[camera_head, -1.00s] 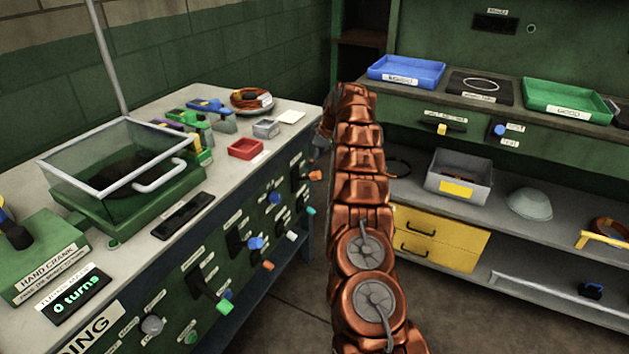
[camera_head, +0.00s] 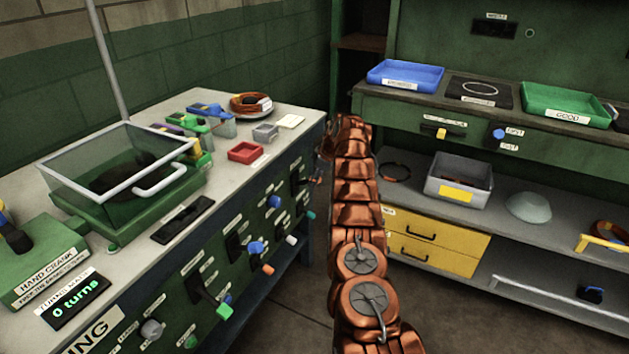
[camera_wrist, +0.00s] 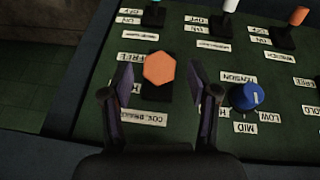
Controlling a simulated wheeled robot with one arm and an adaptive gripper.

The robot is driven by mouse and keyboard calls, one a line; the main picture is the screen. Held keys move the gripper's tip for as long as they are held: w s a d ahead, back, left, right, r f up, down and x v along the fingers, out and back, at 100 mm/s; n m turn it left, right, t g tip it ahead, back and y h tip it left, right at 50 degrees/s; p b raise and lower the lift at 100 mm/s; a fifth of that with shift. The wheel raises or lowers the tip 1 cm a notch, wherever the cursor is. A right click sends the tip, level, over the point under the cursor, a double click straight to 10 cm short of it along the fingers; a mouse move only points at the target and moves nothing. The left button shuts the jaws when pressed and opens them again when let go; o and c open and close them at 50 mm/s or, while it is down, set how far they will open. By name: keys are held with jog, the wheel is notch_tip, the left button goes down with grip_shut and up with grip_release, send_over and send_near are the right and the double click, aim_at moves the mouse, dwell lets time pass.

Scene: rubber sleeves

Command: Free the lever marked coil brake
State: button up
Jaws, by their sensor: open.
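The coil brake lever shows in the wrist view as an orange six-sided knob (camera_wrist: 159,68) on a dark slotted plate, seen upside down. My gripper (camera_wrist: 160,77) is open, with one finger on each side of the knob in the picture. I cannot tell whether either finger touches it. In the head view my arm's end is by the bench's front panel near its far right end, and the fingers are mostly hidden.
A blue tension knob (camera_wrist: 246,96) sits close to the right finger in the wrist view. White (camera_wrist: 229,6) and orange (camera_wrist: 299,15) levers stand farther along the panel. The bench top (camera_head: 222,178) is above, and a shelf unit with yellow drawers (camera_head: 436,243) is to the right.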

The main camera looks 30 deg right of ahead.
jog(key=shift+p+x, duration=0.35)
jog(key=shift+x, duration=0.7)
jog(key=shift+f, duration=0.1)
jog(key=shift+c, duration=0.4)
grip_shut()
